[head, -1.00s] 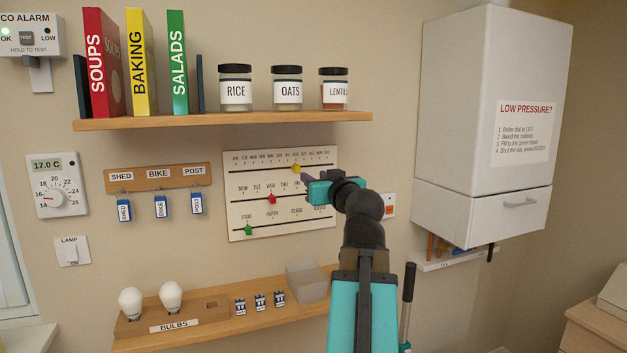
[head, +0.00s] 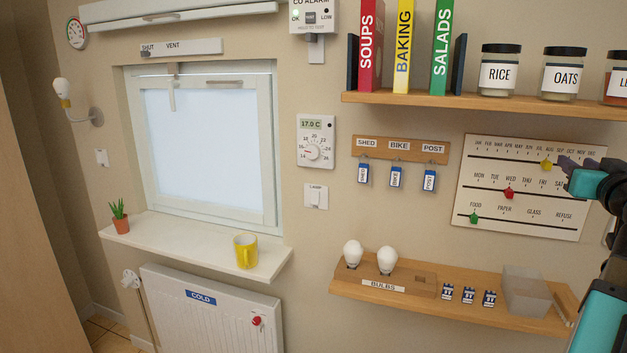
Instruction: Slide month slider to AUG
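The white slider board (head: 490,182) hangs on the wall at the right, with rows for months, days and bin types. The month slider, a yellow knob (head: 546,165), sits on the top track, right of the middle, and appears to be under AUG; the labels are tiny. My gripper (head: 563,167), teal with dark fingers, is just right of the yellow knob and appears apart from it. I cannot tell how far its fingers are spread. It covers the right end of the top track.
A red knob (head: 509,193) and a green knob (head: 474,217) are on the lower tracks. A shelf with books and jars (head: 450,98) juts out above the board. Key tags (head: 396,178) hang left.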

